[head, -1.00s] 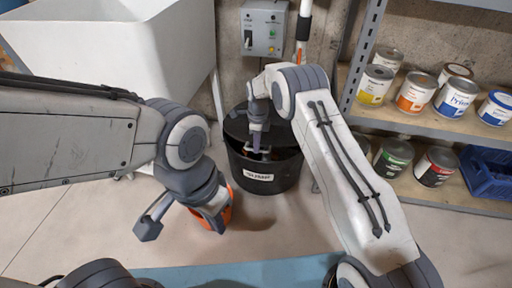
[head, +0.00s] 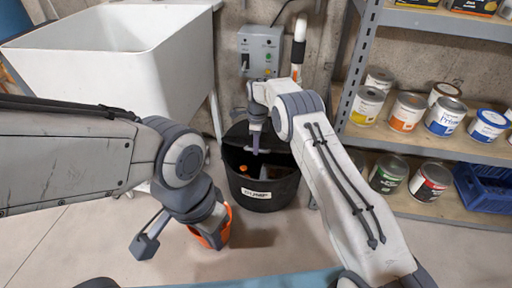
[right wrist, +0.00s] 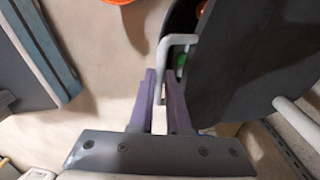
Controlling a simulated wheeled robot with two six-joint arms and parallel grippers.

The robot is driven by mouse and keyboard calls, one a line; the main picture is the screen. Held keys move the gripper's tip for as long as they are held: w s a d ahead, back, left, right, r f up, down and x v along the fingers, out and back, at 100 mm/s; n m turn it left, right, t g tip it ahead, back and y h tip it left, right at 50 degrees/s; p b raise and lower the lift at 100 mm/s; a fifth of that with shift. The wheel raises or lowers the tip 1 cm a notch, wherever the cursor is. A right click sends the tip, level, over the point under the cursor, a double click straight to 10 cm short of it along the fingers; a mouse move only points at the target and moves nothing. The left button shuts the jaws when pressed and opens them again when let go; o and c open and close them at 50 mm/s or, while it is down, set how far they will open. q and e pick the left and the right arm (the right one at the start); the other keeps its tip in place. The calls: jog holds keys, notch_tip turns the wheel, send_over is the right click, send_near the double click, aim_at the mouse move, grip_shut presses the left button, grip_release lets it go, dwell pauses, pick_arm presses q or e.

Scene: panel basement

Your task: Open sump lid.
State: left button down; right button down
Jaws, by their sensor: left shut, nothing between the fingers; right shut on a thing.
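The black sump tub (head: 264,190) with a white label stands on the floor in the middle of the head view. Its dark lid (head: 236,142) is raised and tilted at the back left, leaving part of the inside showing, with an orange thing in it. My right gripper (head: 256,149) is over the tub, shut on the lid's handle; in the right wrist view the pale bent handle (right wrist: 166,48) runs between the fingers, beside the dark lid (right wrist: 250,65). My left gripper (head: 213,232) is shut and empty, left of the tub; its fingertips are hard to make out.
An orange bucket (head: 227,224) stands on the floor by my left gripper. A white sink (head: 110,60) is behind at left. A grey control box (head: 260,52) is on the wall. Shelving (head: 425,148) with paint cans and a blue bin (head: 485,187) stands at right.

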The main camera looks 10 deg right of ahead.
jog(key=c, duration=0.9)
grip_release()
jog(key=shift+w+d+f, duration=0.25)
jog(key=shift+w+d, duration=0.05)
jog(key=shift+a, duration=0.15)
jog(key=shift+r, duration=0.1)
jog(key=r+p, duration=0.1)
jog(key=r, duration=0.2)
jog(key=r+p, duration=0.1)
jog(key=r, duration=0.3)
jog(key=r+p, duration=0.1)
jog(key=r, duration=0.2)
jog(key=shift+w+r, duration=0.2)
jog(key=shift+w, duration=0.05)
